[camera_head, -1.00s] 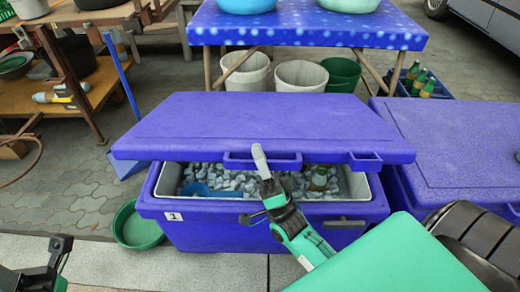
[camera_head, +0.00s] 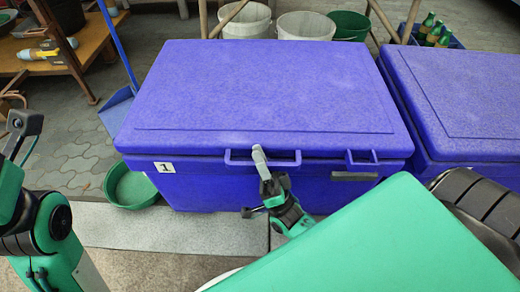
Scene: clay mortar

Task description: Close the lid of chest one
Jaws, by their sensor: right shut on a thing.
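Chest one (camera_head: 220,188) is a blue cooler with a white "1" label at its front left. Its blue lid (camera_head: 265,95) lies flat over the body, with only a thin dark seam along the front. The inside is hidden. My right gripper (camera_head: 259,160) is at the loop handle (camera_head: 235,160) on the lid's front edge and is shut on it. My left gripper (camera_head: 22,124) is at the left edge of the view, away from the chest; its jaws are not clear.
A second blue chest (camera_head: 470,100) stands close on the right. A green basin (camera_head: 130,190) sits on the ground at the left. Buckets (camera_head: 305,25) and a crate of bottles (camera_head: 435,35) are behind. A wooden shelf (camera_head: 75,70) stands at the back left.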

